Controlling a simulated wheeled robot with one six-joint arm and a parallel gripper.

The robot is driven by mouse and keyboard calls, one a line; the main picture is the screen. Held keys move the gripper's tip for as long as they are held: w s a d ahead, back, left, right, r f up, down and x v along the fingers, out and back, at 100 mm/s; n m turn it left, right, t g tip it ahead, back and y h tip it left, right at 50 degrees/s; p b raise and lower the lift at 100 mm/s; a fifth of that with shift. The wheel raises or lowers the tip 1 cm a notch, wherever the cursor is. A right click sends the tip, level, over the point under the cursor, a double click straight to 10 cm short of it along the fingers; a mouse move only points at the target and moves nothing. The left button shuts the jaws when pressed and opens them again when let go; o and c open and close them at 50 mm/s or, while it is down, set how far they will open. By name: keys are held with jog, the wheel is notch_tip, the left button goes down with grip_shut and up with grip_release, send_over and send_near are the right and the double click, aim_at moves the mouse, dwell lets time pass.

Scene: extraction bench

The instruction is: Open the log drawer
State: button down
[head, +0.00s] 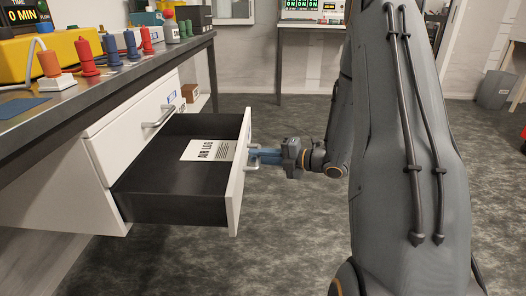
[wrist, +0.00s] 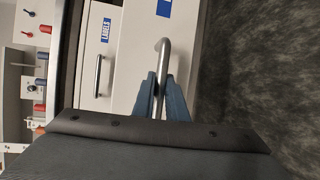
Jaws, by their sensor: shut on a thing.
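The log drawer (head: 240,178) stands pulled far out from the bench in the head view. Its dark inside shows, with a white sheet marked "AIR LOG" (head: 205,150) lying in it. My gripper (head: 262,156) is at the drawer's front, its blue fingers shut on the silver bar handle (head: 251,164). In the wrist view, my gripper (wrist: 159,100) has a finger on each side of the handle (wrist: 163,55). The drawer front (wrist: 135,60) is white, with a blue label cut off at the top edge.
A closed drawer labelled "LABELS" (wrist: 105,30) with its own handle (wrist: 98,75) is beside the log drawer. The bench top (head: 110,85) holds a yellow box (head: 65,60) and several coloured plugs. The grey floor (head: 290,240) right of the drawer is clear.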

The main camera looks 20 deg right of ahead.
jog(key=shift+s+d, duration=0.35)
jog(key=c, duration=1.8)
grip_release()
jog(key=shift+o, duration=0.2)
jog(key=shift+d, duration=0.1)
jog(key=shift+d, duration=0.1)
jog(key=p+v, duration=0.1)
jog(key=v, duration=0.6)
jog(key=shift+s+d+p, duration=0.2)
jog(key=shift+s+p, duration=0.05)
jog(key=shift+p, duration=0.15)
